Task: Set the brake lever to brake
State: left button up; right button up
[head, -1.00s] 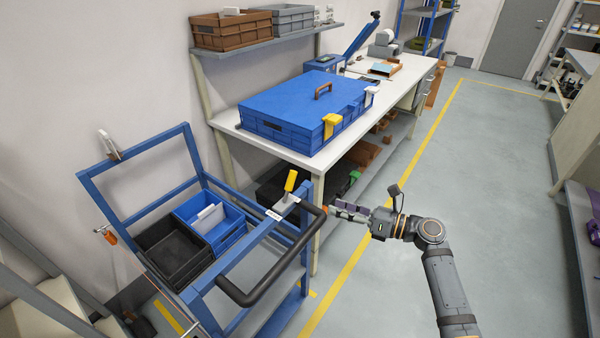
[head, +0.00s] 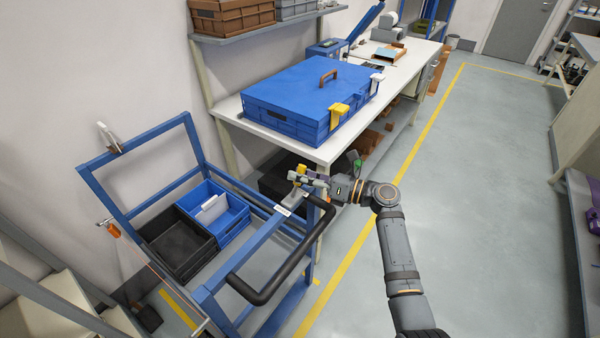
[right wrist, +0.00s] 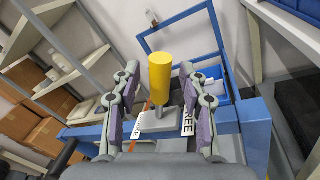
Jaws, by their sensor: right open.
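The brake lever has a yellow grip (right wrist: 160,76) on a grey metal stem and base plate (right wrist: 158,121), mounted on the blue cart's top rail. In the right wrist view it stands between the two fingers of my right gripper (right wrist: 163,98), with a gap on both sides. A label reading "FREE" (right wrist: 188,121) lies right of the base, and another label (right wrist: 138,128), partly hidden, lies left of it. In the head view my right gripper (head: 308,180) is at the lever and covers much of it; the yellow top (head: 301,170) shows. My left gripper is not in view.
The blue cart frame (head: 148,136) carries a black bin (head: 175,243) and a blue bin (head: 228,222). Its black push handle (head: 262,297) curves close below my right gripper. The white workbench (head: 232,106) with a large blue crate (head: 290,88) stands behind. Floor at right is open.

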jog(key=shift+w+a, duration=0.15)
jog(key=shift+a, duration=0.1)
grip_shut()
dwell(0.3)
